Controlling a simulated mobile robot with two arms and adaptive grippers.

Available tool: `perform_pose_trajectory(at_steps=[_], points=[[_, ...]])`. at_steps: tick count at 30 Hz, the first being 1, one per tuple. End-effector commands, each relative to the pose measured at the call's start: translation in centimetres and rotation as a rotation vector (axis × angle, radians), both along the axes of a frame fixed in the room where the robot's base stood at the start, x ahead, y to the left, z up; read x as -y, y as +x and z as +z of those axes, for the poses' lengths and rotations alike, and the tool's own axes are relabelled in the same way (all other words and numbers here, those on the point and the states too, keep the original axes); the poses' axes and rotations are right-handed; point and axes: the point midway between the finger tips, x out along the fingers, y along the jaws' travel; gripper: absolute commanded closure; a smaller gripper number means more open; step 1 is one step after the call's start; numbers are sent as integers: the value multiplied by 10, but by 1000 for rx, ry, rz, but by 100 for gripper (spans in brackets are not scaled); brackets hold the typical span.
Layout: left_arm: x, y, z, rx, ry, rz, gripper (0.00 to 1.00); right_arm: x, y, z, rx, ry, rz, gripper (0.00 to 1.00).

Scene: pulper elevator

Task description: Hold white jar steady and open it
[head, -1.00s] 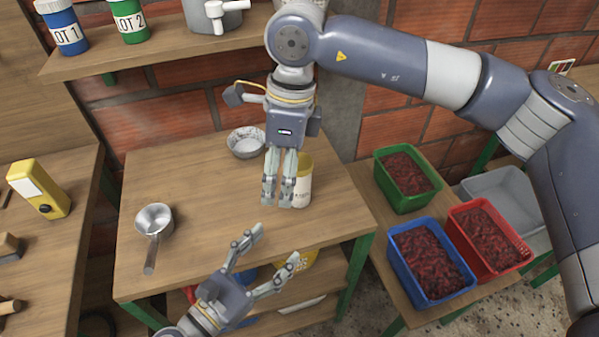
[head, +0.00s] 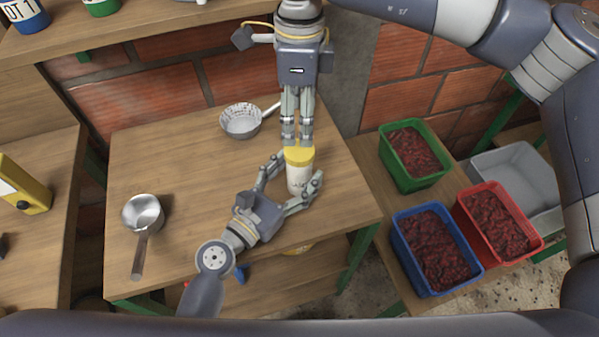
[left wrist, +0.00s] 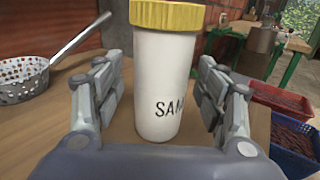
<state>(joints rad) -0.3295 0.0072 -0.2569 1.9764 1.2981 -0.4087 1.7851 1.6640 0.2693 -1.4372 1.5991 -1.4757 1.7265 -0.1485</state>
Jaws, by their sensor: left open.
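The white jar (head: 299,180) with a yellow lid (head: 299,156) stands upright near the wooden table's right end. In the left wrist view the jar (left wrist: 162,85) stands between the fingers, with dark lettering partly visible. My left gripper (head: 291,184) is open, with one finger on each side of the jar's body. Clear gaps show between the fingers and the jar in the left wrist view. My right gripper (head: 297,143) points down from above, with its fingertips at or just above the lid. Its fingers look close together; whether they touch the lid is unclear.
A perforated strainer (head: 241,121) lies behind the jar. A metal saucepan (head: 143,214) sits at the table's left. Green (head: 411,157), blue (head: 436,250) and red (head: 497,222) crates of red fruit stand to the right. The table's middle left is clear.

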Motion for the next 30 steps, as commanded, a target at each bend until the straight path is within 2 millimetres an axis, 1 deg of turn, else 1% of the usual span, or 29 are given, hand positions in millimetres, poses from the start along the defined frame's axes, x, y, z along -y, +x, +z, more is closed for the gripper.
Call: perform_pose_trajectory(at_steps=[1,5,14,15,17,18,20,21,23,24,28,30], points=[[4,5,0,1,-1,0,34,0,0,0,0,0,1,35],[9,12,0,0,0,0,34,0,0,0,0,0,1,35],[11,14,0,-1,1,-1,34,0,0,0,0,1,1,35],[11,14,0,-1,1,-1,36,0,0,0,0,1,1,35],[11,14,0,-1,1,-1,50,0,0,0,0,1,1,35],[11,14,0,-1,1,0,59,0,0,0,0,1,1,35],[11,14,0,-1,1,0,72,0,0,0,0,1,1,35],[11,14,0,-1,1,0,81,0,0,0,0,1,1,35],[11,14,0,-1,1,0,95,0,0,0,0,1,1,35],[11,14,0,-1,1,0,100,0,0,0,0,1,1,35],[11,14,0,-1,1,0,100,0,0,0,0,1,-15,35],[11,14,0,-1,1,0,100,0,0,0,0,1,-54,35]])
